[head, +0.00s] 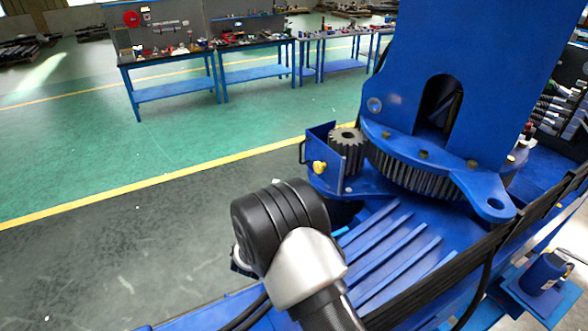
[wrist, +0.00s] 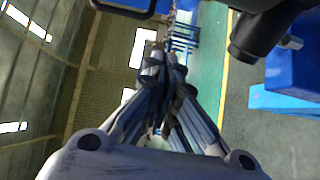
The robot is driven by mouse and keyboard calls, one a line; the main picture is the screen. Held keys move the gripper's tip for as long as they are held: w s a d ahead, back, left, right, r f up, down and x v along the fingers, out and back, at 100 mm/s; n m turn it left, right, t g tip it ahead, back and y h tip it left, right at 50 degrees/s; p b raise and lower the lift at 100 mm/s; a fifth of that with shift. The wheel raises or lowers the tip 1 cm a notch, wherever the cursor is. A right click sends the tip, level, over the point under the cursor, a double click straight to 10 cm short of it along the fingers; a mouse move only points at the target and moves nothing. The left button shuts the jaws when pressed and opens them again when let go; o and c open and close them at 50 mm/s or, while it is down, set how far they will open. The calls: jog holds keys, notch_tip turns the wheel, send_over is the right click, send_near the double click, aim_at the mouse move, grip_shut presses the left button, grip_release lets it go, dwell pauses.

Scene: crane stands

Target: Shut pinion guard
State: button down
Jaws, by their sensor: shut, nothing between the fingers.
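The blue pinion guard (head: 321,142) stands on the left side of the toothed grey pinion (head: 347,148) in the head view. A black handle (head: 302,151) is on its left side and a yellow knob (head: 319,167) on its front. The pinion's top and part of its teeth are exposed, so the guard does not fully enclose it. My gripper (wrist: 166,72) shows in the wrist view with its fingers together and nothing between them. In the head view my wrist hides the gripper, in front of and below the guard. I see no contact with the guard.
A large toothed ring (head: 420,178) and a blue crane column (head: 470,60) stand right of the pinion. Blue ribs (head: 390,240) and black hoses (head: 460,255) lie below. Workbenches (head: 175,75) are far back. The floor left of the guard is open.

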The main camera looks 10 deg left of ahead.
jog(key=w+d+p, duration=0.2)
jog(key=w+d, duration=0.2)
jog(key=w, duration=0.5)
jog(key=shift+w+p, duration=0.35)
jog(key=shift+w, duration=0.05)
jog(key=shift+d, duration=0.1)
jog(key=w+d+m+h+b, duration=0.1)
jog(key=b, duration=0.3)
jog(key=shift+w+d+h, duration=0.25)
jog(key=shift+h, duration=0.15)
